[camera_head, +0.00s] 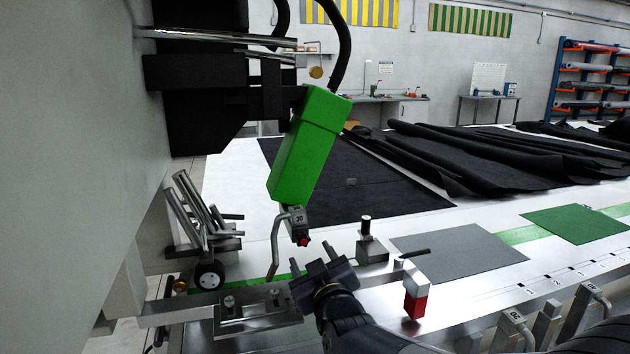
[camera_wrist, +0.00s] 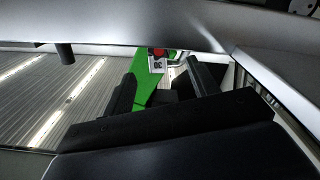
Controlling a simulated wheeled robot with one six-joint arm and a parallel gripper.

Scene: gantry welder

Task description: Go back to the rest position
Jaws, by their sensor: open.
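My gripper (camera_head: 315,262) is in the lower middle of the head view, its two fingers apart with nothing between them. It is a little below the metal nozzle block marked 30 (camera_head: 299,226), which has a red tip and hangs under the green welder head (camera_head: 308,148). In the wrist view the dark fingers of my gripper (camera_wrist: 160,85) stand apart, with the nozzle block (camera_wrist: 158,64) and part of the green head (camera_wrist: 143,78) beyond them. I cannot tell whether a finger touches the block.
A bent metal rod (camera_head: 275,245) hangs beside the nozzle. Numbered metal holders (camera_head: 515,325) line the front right. Black fabric (camera_head: 480,155) covers the table behind.

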